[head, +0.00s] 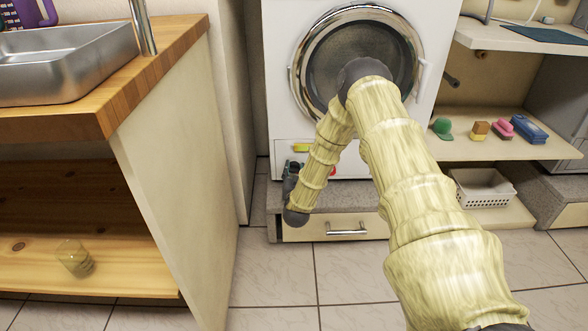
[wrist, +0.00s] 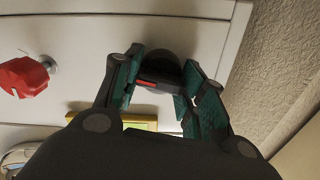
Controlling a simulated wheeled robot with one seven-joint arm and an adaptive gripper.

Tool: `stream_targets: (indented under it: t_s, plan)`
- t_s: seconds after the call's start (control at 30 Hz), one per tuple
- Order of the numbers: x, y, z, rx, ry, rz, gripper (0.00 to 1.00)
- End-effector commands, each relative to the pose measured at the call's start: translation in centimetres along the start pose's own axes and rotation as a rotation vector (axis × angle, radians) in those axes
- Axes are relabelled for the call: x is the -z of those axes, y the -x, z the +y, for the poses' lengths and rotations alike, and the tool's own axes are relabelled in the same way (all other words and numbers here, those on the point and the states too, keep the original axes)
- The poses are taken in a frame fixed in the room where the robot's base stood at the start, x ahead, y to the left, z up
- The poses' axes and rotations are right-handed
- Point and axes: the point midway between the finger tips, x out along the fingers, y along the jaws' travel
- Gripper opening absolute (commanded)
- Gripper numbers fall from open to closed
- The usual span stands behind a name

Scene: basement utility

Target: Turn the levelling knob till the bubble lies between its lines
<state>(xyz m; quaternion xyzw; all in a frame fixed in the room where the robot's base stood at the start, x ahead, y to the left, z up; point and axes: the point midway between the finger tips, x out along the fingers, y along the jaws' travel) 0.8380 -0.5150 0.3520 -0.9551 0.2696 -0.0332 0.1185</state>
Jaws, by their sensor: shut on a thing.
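My gripper (wrist: 158,88), with dark green pads, is shut on a round black knob (wrist: 160,62) with a red mark, low on the front of the white washing machine (head: 276,152). The fingers are on either side of the knob. A yellow-framed level (wrist: 110,117) with a green window sits beside the knob; my gripper partly covers it, and I cannot make out the bubble or its lines. In the head view the level (head: 302,148) is a small yellow bar, and my gripper (head: 293,167) is just below it, partly hidden by my own arm.
A red knob (wrist: 25,77) on a metal stem stands to the left in the wrist view. A rough wall (wrist: 275,60) is close on the right there. A wooden counter with a sink (head: 70,75) is at left; shelves with a white basket (head: 484,197) are at right.

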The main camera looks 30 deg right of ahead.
Motion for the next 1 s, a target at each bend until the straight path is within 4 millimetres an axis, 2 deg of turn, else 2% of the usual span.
stream_targets:
  t_s: [0.37,0.9,0.93,1.0]
  plan:
    - [-0.05,0.05,0.08,-0.001,-0.166,-0.001,0.17]
    - [-0.11,0.06,0.12,-0.001,-0.19,-0.001,0.17]
    - [-0.11,0.06,0.13,-0.001,-0.19,-0.001,0.46]
    - [-0.1,0.06,0.12,-0.001,-0.19,-0.001,0.59]
